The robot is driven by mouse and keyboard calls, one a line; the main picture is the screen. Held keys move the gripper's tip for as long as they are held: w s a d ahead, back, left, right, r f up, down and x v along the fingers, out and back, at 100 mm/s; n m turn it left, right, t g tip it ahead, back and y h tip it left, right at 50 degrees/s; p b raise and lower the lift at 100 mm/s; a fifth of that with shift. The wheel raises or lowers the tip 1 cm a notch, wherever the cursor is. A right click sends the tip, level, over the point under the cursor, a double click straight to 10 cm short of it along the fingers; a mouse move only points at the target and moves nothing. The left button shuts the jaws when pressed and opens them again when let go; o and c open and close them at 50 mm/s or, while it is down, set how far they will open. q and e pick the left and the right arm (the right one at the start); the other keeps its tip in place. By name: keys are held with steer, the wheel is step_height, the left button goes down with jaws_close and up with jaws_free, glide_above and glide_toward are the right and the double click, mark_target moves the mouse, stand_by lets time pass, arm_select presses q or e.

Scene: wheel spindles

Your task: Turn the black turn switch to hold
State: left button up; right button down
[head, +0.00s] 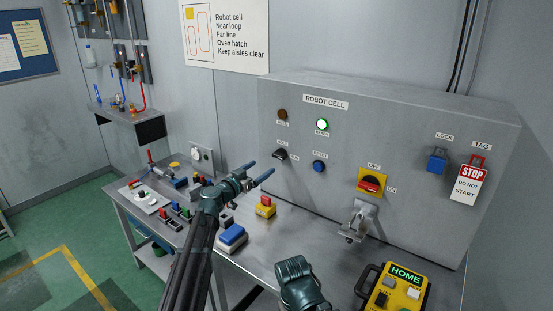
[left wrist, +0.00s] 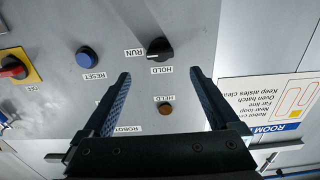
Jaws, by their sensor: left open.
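The black turn switch (head: 280,154) is on the grey panel's left side, below the dark amber lamp. In the left wrist view the switch (left wrist: 159,48) shows beyond my fingertips, with RUN (left wrist: 134,52) to its left and HOLD (left wrist: 162,71) below it. A pale line crosses its knob; I cannot tell surely which label it points to. My left gripper (head: 259,170) is open, in front of the panel and a little left of and below the switch. In the wrist view its fingers (left wrist: 160,76) are apart with nothing between them. My right gripper's fingers are not visible.
The panel carries a lit green lamp (head: 321,124), a blue reset button (head: 319,166) and a red-yellow switch (head: 371,183). A yellow-red box (head: 265,207) and a blue-topped box (head: 232,238) stand on the bench below. A yellow HOME pendant (head: 397,287) lies at right.

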mark_target(277, 157)
arm_select(q)
steer(key=x, duration=1)
steer(key=shift+c, duration=0.2)
steer(key=c, duration=1.3)
steer(key=shift+c, duration=0.2)
